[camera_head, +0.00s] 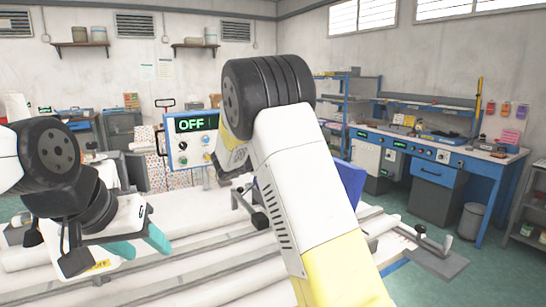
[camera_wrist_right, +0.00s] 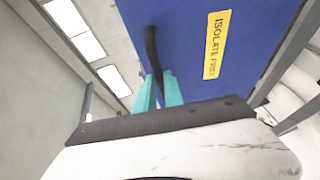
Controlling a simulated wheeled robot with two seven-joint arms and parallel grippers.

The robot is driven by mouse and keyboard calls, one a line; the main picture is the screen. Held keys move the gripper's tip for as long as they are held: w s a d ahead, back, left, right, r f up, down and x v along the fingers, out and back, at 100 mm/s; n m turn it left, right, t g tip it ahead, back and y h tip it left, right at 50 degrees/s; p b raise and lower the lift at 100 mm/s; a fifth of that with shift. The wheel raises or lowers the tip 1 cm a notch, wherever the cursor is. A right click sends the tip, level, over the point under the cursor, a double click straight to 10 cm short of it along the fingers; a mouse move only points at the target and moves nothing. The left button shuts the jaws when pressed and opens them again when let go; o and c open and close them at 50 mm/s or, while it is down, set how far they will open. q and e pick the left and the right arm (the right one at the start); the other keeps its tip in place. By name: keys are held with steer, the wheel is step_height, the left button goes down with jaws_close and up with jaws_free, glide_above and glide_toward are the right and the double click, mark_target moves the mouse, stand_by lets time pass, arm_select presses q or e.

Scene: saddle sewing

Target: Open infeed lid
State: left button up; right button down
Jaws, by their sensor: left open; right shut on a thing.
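The infeed lid (camera_wrist_right: 195,45) is a blue panel with a yellow "ISOLATE FIRST" label (camera_wrist_right: 216,45) and a black bar handle (camera_wrist_right: 153,50). It fills the upper middle of the right wrist view, seen from below. My right gripper (camera_wrist_right: 159,90) has its teal fingers shut on the handle. In the head view part of the blue lid (camera_head: 352,181) shows behind my right arm, which hides the right gripper and handle. My left gripper (camera_head: 139,246) is open and empty above the white rollers at the left, apart from the lid.
A control box reading "OFF" (camera_head: 193,125) stands behind the rollers (camera_head: 190,272). A blue workbench (camera_head: 430,165) and a grey bin (camera_head: 471,221) are at the right. Green floor between the machine and bench is clear. Grey rails flank the lid in the wrist view.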

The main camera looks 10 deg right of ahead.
steer(key=c, duration=1.5)
jaws_free()
steer(key=shift+a+f, duration=0.1)
steer(key=shift+f, duration=0.3)
steer(key=shift+o, duration=0.2)
steer(key=shift+r, duration=0.1)
steer(key=v, duration=0.7)
steer(key=shift+s+a, duration=0.25)
steer(key=shift+s, duration=0.05)
steer(key=shift+r, duration=0.1)
